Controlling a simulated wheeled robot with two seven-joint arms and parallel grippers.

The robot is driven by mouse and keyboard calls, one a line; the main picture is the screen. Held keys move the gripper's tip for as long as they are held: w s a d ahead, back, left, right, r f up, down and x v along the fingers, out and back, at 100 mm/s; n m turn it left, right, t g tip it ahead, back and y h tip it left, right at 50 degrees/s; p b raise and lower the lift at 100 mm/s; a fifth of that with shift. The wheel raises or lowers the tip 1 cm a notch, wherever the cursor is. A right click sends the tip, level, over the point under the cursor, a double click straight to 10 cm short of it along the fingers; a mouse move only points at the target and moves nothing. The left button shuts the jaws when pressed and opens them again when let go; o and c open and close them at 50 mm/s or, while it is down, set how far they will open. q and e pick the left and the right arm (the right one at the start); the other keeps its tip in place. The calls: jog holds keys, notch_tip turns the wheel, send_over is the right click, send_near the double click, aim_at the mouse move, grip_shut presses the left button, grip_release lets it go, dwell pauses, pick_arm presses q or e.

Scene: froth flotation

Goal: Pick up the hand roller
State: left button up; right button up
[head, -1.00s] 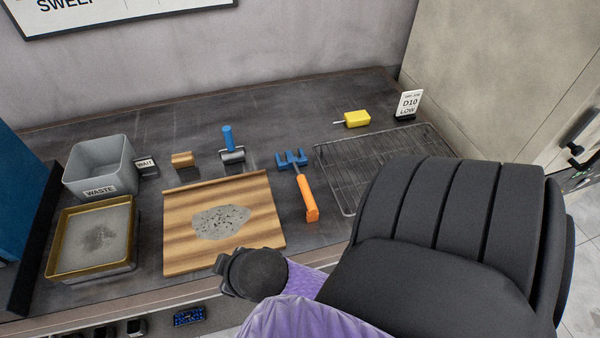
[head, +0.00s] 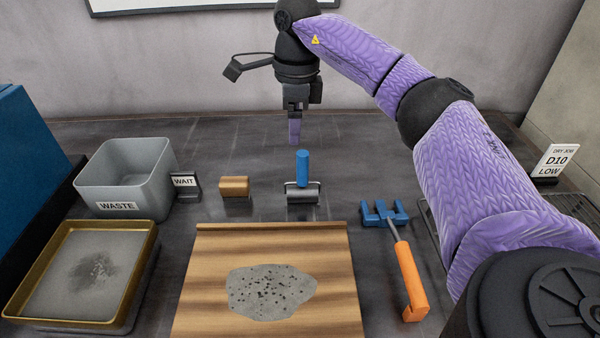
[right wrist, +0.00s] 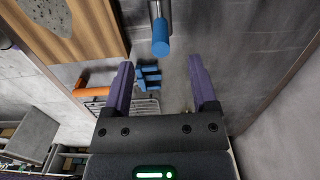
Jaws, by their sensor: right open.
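The hand roller (head: 302,192) stands on the dark bench behind the wooden board, with its blue handle pointing up and its grey roller below. In the right wrist view its blue handle (right wrist: 160,38) shows at the top, beyond the fingertips. My right gripper (head: 294,132) hangs above and behind the roller in the head view, fingers pointing down. In the wrist view its two purple fingers (right wrist: 160,80) are apart with nothing between them; the handle is not between them. My left gripper is not in view.
The wooden board (head: 205,262) bears a grey speckled patch. An orange-handled tool (head: 410,280) rests in a blue holder (head: 384,214) at right.

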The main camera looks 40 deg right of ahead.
aim_at(303, 153)
jog(key=f+b, duration=0.1)
jog(key=f, duration=0.2)
jog(key=f+b, duration=0.1)
jog(key=f, duration=0.2)
jog(key=s+d+f+b, duration=0.1)
jog(key=f, duration=0.2)
jog(key=shift+d, duration=0.1)
jog(key=shift+f, duration=0.2)
jog(key=c, duration=0.9)
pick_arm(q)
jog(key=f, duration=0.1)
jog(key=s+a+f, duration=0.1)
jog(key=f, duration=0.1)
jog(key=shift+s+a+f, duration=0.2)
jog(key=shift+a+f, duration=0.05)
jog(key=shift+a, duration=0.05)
pick_arm(e)
grip_shut()
